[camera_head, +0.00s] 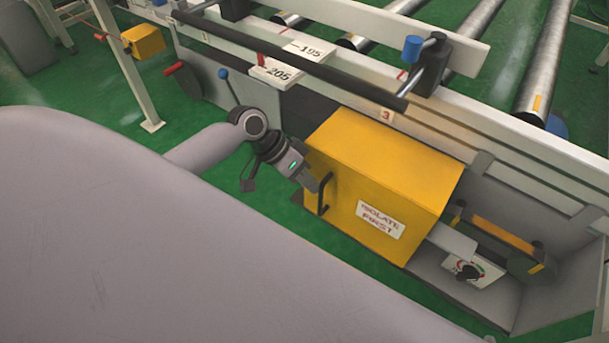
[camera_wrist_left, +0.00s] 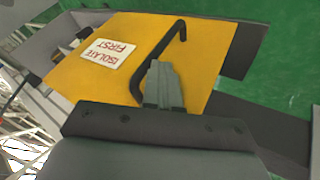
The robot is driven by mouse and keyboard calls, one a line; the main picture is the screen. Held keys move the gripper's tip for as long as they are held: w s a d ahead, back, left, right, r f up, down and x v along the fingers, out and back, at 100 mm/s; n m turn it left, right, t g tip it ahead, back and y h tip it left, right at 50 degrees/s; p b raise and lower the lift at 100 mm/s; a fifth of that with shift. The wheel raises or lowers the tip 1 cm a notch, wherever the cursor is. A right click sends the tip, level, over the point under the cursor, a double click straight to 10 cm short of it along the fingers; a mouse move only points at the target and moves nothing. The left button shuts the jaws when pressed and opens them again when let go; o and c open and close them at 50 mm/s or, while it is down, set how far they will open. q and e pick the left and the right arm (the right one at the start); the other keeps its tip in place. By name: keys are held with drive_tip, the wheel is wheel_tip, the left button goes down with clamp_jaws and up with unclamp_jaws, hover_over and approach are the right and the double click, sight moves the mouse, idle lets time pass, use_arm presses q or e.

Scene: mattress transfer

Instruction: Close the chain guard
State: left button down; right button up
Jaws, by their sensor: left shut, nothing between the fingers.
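The chain guard (camera_head: 385,165) is a yellow box-like cover with an "ISOLATE FIRST" label, on the side of the conveyor frame. Its black bar handle (camera_head: 324,193) is at its left end. In the left wrist view the guard (camera_wrist_left: 92,82) fills the upper middle, with the handle (camera_wrist_left: 165,42) running across it. My left gripper (camera_head: 313,184) is at the guard's left end, close beside the handle. Its fingertips (camera_wrist_left: 163,72) are shut and empty, and overlap the handle in the wrist view; I cannot tell whether they touch. My right gripper is not in view.
Right of the guard, a dark mechanism with an orange bar (camera_head: 502,234) and a dial plate (camera_head: 474,271) lie exposed in a grey housing. A blue-knobbed lever (camera_head: 229,85) stands behind my left wrist. Metal rollers (camera_head: 545,60) lie beyond the rail.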

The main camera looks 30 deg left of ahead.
use_arm(q)
drive_tip(key=d+p, duration=0.2)
drive_tip(key=d, duration=0.2)
drive_tip(key=p, duration=0.5)
hover_over(373, 218)
drive_tip(key=s, duration=0.4)
drive_tip(key=s+d+p, duration=0.1)
drive_tip(key=d, duration=1.2)
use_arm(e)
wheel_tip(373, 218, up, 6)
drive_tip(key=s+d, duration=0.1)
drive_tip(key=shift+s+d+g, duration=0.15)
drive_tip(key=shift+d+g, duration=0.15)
use_arm(q)
drive_tip(key=shift+d+r, duration=0.1)
drive_tip(key=shift+d, duration=0.15)
